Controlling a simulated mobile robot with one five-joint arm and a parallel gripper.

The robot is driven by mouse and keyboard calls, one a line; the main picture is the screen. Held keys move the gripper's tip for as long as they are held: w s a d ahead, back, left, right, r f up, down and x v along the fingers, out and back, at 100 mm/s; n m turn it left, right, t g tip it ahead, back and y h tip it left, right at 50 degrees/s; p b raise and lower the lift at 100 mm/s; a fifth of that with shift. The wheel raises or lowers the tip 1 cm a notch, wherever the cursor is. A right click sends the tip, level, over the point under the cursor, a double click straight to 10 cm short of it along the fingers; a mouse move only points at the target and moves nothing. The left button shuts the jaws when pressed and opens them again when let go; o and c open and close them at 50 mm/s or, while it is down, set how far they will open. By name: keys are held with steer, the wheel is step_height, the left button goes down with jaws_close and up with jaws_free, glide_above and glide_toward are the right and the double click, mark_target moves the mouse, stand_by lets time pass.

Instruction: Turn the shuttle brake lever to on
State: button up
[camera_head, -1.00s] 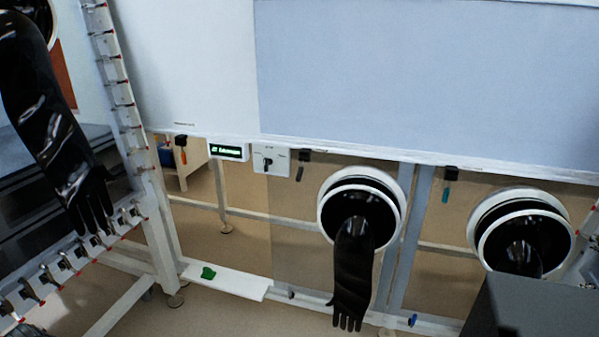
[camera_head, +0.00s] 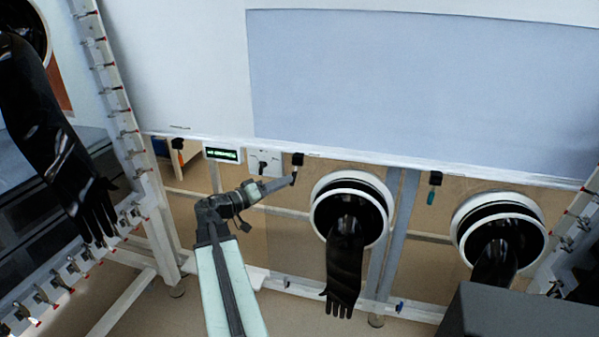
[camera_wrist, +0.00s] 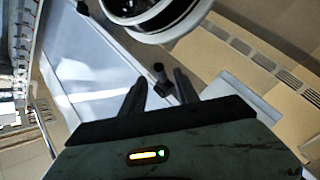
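A black lever bracket (camera_head: 298,159) hangs under the front rail, just right of a white switch plate (camera_head: 257,167). Its lower handle meets my gripper (camera_head: 292,180) in the head view, so its angle is hard to read. In the wrist view my gripper (camera_wrist: 160,77) has its two dark fingers apart. A small black lever with a rounded end (camera_wrist: 158,69) shows between the fingertips; I cannot tell whether they touch it. No label I can read names the brake lever.
A green-lit display (camera_head: 222,155) sits beside the switch plate. A black glove (camera_head: 344,265) hangs from the port right of my gripper.

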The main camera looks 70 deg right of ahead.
mark_target(295, 174)
steer(key=x, duration=0.7)
steer(key=shift+s+d, duration=0.15)
steer(key=shift+d, duration=0.15)
steer(key=shift+f, duration=0.1)
jaws_close()
stand_by(1.0)
